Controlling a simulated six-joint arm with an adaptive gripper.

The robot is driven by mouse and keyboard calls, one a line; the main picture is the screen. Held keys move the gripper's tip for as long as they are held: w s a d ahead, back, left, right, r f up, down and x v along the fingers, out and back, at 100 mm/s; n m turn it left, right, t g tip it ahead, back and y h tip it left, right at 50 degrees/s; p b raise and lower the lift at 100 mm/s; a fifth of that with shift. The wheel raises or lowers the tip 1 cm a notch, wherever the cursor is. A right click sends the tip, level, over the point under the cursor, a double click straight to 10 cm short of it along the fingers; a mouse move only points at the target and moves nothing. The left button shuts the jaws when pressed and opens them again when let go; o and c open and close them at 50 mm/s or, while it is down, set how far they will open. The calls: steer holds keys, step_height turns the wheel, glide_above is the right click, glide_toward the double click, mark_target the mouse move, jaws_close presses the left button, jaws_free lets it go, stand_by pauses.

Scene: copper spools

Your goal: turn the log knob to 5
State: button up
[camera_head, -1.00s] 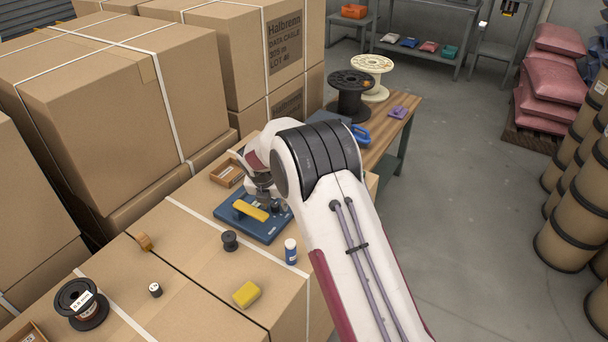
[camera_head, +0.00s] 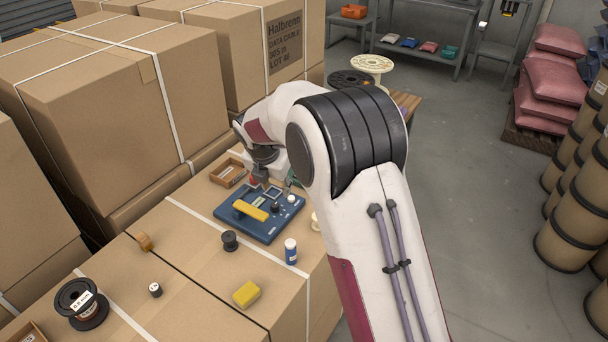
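A blue instrument panel (camera_head: 237,226) lies on the cardboard box in the middle of the picture. It carries a yellow bar (camera_head: 251,210), a white knob (camera_head: 291,198), a dark knob (camera_head: 275,207) and small displays near its far edge. I cannot read any label or scale, so I cannot tell which knob is the log knob or where it points. My gripper (camera_head: 262,180) is above the far edge of the panel, apart from the white and dark knobs. Its fingers are small and partly hidden by my arm, so their opening is unclear.
A black spool (camera_head: 229,240), a blue-white bottle (camera_head: 290,251) and a yellow block (camera_head: 246,294) stand near the panel. A small open carton (camera_head: 228,172) lies just behind it. Large boxes (camera_head: 100,100) rise to the left. My arm covers the right side.

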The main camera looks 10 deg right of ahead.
steer(key=s+d+r+m, duration=0.4)
steer(key=s+r+m, duration=0.5)
steer(key=s+r, duration=0.3)
steer(key=shift+s+d+r+m, duration=0.15)
steer(key=shift+d+r+m, duration=0.15)
steer(key=shift+d+m, duration=0.1)
stand_by(0.4)
steer(key=shift+d+f, duration=0.1)
steer(key=w+d+f+m+g+y, duration=0.15)
steer(key=w+f+m, duration=0.4)
steer(key=f, duration=0.85)
steer(key=w+a+f+m+y, duration=0.2)
steer(key=w+m, duration=0.4)
steer(key=w, duration=0.3)
steer(key=shift+w+a+f+t+y, duration=0.3)
steer(key=shift+a+t+y, duration=0.15)
steer(key=shift+a, duration=0.7)
